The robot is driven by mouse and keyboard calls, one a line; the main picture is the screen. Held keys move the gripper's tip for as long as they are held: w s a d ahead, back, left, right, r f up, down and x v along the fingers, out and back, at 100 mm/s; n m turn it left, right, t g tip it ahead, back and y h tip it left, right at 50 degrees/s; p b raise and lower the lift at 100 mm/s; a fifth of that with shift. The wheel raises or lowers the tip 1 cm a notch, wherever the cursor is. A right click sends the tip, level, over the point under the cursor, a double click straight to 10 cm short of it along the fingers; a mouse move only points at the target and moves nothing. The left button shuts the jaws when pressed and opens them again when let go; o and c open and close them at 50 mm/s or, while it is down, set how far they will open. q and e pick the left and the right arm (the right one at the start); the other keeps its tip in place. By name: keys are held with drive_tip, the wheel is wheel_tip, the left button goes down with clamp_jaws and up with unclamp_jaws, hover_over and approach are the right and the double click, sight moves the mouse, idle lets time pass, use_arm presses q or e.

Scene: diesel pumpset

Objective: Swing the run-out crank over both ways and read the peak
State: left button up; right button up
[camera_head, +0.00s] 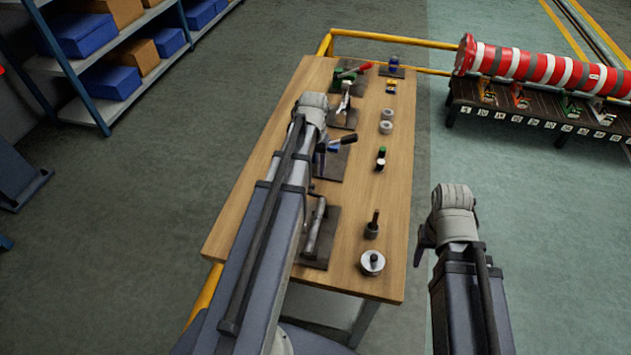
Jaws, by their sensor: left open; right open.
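On the wooden bench several fixtures stand on dark plates. One has a black-handled lever (343,139) with a blue part beside it; I cannot tell whether it is the run-out crank. Nearer, a dark plate carries a grey metal bar (315,226). No peak reading can be made out. My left arm reaches over the bench, and its grey end (313,108) covers part of the fixtures. My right arm's grey end (447,222) is off the bench's right edge, apart from everything. Both grippers are open and seem empty, though their fingertips are hardly visible.
A yellow rail (390,38) runs behind. A red-and-white roller (540,68) lies at the right.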

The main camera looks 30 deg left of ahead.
sight(312, 185)
use_arm(q)
drive_tip(key=shift+a+f+b, duration=0.1)
drive_tip(key=shift+f+b, duration=3.55)
drive_tip(key=shift+f, duration=0.2)
drive_tip(key=shift+r, duration=0.1)
clamp_jaws()
